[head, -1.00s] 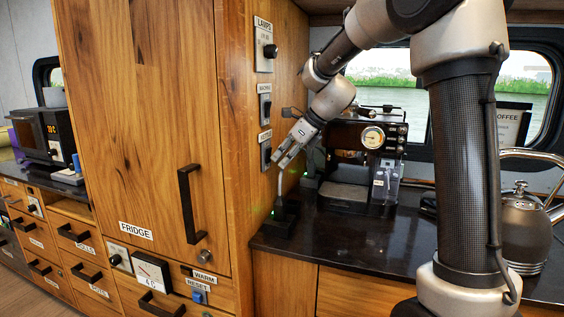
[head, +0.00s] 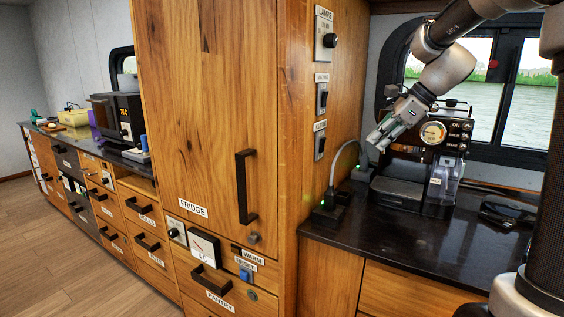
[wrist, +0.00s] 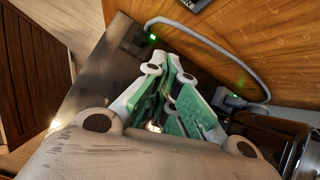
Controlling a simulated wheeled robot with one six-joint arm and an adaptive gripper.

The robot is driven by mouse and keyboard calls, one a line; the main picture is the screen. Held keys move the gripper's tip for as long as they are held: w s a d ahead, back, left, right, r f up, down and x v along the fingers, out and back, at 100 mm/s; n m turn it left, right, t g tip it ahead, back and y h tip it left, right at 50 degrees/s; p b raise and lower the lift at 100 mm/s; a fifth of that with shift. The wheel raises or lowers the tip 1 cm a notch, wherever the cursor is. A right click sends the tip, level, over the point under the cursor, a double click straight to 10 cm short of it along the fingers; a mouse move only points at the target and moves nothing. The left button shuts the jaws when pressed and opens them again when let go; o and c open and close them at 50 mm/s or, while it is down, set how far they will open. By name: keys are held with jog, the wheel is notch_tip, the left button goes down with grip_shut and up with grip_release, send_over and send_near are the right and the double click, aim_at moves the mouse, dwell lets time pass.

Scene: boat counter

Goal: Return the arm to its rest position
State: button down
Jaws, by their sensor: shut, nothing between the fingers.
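My gripper (head: 376,142) hangs in the air in front of the coffee machine (head: 430,150), above the dark counter (head: 400,238), pointing down and to the left. Its fingers are shut with nothing between them. In the wrist view my gripper (wrist: 165,72) shows green pads close together, over the dark counter (wrist: 95,80). My arm reaches in from the upper right of the head view, bent at the wrist and elbow.
A black plug block with a green light (head: 328,212) and a grey cable (head: 336,165) stand beside the wooden cabinet wall (head: 312,120). Dark glasses or a similar object (head: 507,213) lie on the counter right of the machine. The floor (head: 60,240) at left is clear.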

jog(key=s+d+f+n+h, duration=0.2)
jog(key=s+n, duration=0.5)
jog(key=s, duration=0.2)
jog(key=s+d+f+n+h, duration=0.2)
jog(key=s+n, duration=0.5)
jog(key=s, duration=0.3)
jog(key=s+d+f+n+h, duration=0.1)
jog(key=s+f+n, duration=0.1)
jog(key=s+n, duration=0.5)
jog(key=s, duration=0.3)
jog(key=shift+d+n+h, duration=0.3)
jog(key=shift+d+h, duration=0.1)
